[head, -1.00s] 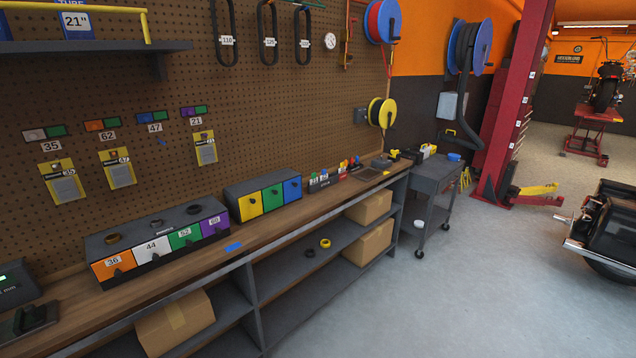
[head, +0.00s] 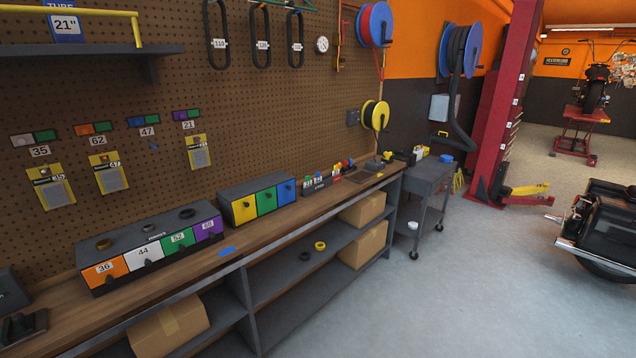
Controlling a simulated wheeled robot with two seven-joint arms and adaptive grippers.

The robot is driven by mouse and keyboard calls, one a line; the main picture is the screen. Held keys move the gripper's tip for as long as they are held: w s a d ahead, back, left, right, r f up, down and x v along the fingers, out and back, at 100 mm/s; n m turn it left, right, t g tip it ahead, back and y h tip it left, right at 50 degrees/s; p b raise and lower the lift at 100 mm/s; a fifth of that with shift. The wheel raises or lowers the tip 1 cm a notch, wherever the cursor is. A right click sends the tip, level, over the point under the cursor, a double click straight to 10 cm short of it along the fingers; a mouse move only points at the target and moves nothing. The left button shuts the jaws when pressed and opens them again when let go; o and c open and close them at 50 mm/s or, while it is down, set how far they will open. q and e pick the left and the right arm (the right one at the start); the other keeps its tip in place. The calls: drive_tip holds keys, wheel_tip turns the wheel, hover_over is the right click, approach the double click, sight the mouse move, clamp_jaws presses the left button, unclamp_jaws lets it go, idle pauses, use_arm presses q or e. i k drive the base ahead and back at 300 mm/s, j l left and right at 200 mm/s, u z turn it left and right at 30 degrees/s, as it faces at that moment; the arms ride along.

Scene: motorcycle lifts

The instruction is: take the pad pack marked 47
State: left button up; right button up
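Three yellow packs with grey pads hang on the brown pegboard at the left. The pack marked 47 (head: 110,172) is the middle one. The pack marked 35 (head: 53,187) hangs to its left. A third pack (head: 198,152) hangs to its right, and its number is too small to read surely. Above them are colour-chip pairs with number labels 35, 62, 47 and 21. The label 47 (head: 147,132) is above and to the right of the pack marked 47, under a blue and green pair (head: 142,121). Neither of my grippers is in view.
A long wooden workbench (head: 170,293) runs below the pegboard. A shelf (head: 90,49) juts out at upper left.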

sight(110, 177)
drive_tip(key=u, duration=1.25)
drive_tip(key=l, duration=0.15)
drive_tip(key=i, duration=0.05)
